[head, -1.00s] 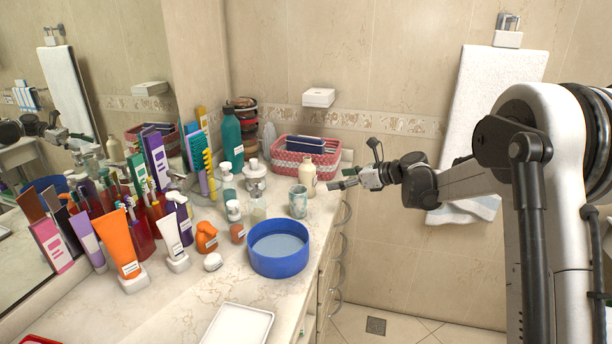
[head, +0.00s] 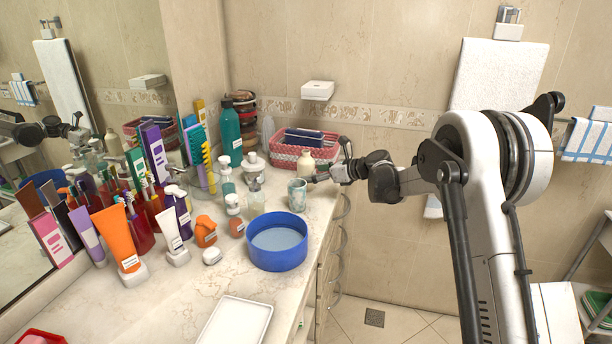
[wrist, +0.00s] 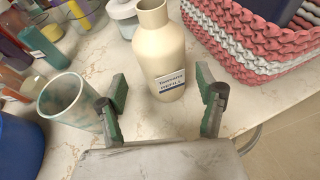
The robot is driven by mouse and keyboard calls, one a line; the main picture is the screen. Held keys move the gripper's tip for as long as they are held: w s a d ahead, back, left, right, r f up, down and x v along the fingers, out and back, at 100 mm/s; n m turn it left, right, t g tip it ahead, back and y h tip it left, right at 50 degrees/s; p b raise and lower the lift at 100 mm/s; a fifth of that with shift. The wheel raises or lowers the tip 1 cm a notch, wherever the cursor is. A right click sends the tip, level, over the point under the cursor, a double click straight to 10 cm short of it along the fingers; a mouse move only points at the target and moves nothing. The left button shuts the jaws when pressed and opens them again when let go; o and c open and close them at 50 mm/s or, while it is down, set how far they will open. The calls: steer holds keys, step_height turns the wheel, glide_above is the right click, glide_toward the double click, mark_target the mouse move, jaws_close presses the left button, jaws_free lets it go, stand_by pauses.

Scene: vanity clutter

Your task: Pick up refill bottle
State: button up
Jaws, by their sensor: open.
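The refill bottle (wrist: 160,55) is cream, with a narrow neck and a label reading "REFILL". It stands upright on the marble counter, straight ahead of my gripper in the wrist view. In the head view the bottle (head: 305,160) shows by the pink basket, its lower part hidden behind my gripper (head: 322,172). In the wrist view my gripper (wrist: 162,97) is open and empty, one finger to each side of the bottle's lower part. I cannot tell whether the bottle is between the fingertips or just beyond them.
A marbled cup (wrist: 64,101) stands close to the left finger. The pink and white woven basket (wrist: 262,42) is close on the right. A blue bowl (head: 278,258) and several bottles crowd the counter to the left. The counter edge runs along the right.

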mark_target(306, 173)
steer(key=x, duration=0.4)
steer(key=shift+w, duration=0.25)
steer(key=shift+r, duration=0.1)
steer(key=c, duration=1.5)
